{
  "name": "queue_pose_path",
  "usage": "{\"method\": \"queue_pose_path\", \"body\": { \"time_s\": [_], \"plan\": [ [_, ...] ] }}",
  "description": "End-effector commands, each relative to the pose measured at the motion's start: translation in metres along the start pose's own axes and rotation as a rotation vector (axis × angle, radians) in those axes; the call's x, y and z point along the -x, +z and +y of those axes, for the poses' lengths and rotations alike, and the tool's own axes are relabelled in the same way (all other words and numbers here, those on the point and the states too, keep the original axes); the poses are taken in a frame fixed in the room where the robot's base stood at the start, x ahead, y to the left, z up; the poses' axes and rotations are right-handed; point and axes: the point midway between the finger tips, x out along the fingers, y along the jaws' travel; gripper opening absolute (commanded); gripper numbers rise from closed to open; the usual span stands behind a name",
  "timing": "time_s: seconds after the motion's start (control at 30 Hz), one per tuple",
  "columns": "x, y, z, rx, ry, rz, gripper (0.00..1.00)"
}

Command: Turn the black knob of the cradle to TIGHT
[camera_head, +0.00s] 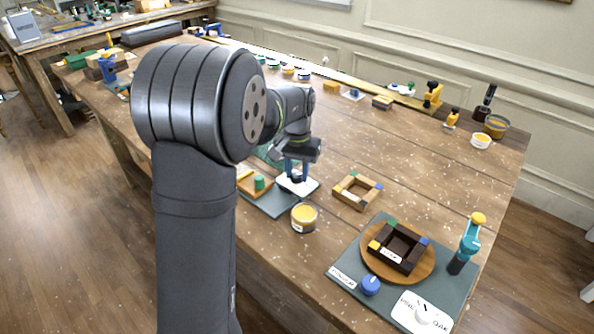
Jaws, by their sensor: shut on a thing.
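My gripper (294,176) points down at a small white plate (311,186) on the dark green mat (270,206), at the near side of the table. It is shut on what seems to be the black knob, which the jaws and wrist hide. I cannot read the plate's markings or tell which way the knob points. A wooden piece with a green cylinder (259,183) sits just left of the plate, perhaps part of the cradle. My own arm covers the rest of that area.
A yellow-topped tin (304,217) stands close in front of the plate. A square wooden frame (357,191) lies to the right. A second mat (345,256) carries a round board (369,264), a blue knob (370,285) and a teal-handled tool (468,240). The table's middle is mostly clear.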

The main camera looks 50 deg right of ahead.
Motion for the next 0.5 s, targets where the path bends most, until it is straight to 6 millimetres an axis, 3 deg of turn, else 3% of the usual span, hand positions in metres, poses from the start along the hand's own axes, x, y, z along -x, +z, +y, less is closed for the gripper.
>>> {"method": "queue_pose_path", "body": {
  "time_s": [0.5],
  "plan": [
    [0.0016, -0.0009, 0.0000, -0.345, -0.001, 0.004, 0.07]
  ]
}}
